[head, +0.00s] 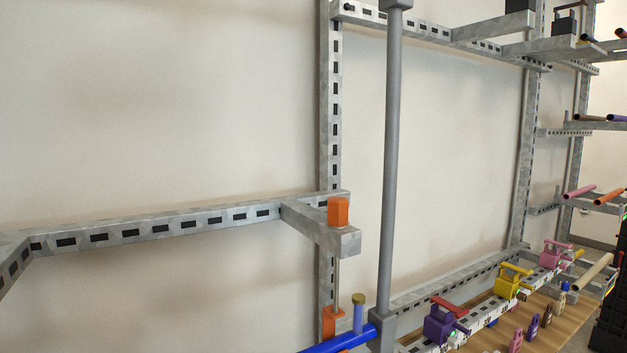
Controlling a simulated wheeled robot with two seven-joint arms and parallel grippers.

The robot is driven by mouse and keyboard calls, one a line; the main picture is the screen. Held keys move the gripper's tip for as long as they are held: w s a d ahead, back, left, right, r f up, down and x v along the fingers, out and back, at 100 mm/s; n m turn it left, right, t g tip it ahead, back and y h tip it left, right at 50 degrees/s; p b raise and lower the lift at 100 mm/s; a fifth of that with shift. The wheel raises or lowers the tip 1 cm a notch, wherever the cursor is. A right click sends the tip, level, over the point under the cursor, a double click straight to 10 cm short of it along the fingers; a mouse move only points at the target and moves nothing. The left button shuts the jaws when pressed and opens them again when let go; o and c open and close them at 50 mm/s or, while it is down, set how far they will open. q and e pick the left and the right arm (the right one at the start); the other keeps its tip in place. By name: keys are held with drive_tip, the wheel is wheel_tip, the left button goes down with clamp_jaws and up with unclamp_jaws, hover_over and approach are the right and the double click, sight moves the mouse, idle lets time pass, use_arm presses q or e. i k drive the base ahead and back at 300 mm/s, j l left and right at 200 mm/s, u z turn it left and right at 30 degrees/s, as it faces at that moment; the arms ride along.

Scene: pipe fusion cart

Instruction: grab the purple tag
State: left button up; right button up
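A small dark purple tag-like piece (534,327) stands on the wooden board (574,318) at the lower right. It is small in the picture and its details are hard to make out. It stands in a row between a pink piece (516,341) and a brown piece (547,316). A larger purple block with a red handle (438,325) sits on the metal rail to the left of the row. Neither of my grippers shows in this view.
A yellow block (508,282) and a pink block (550,255) sit farther along the rail. Slotted metal framing (160,228) runs along the wall. Coloured rods stick out at the right.

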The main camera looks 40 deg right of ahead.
sight(533, 328)
drive_tip(key=z, duration=2.6)
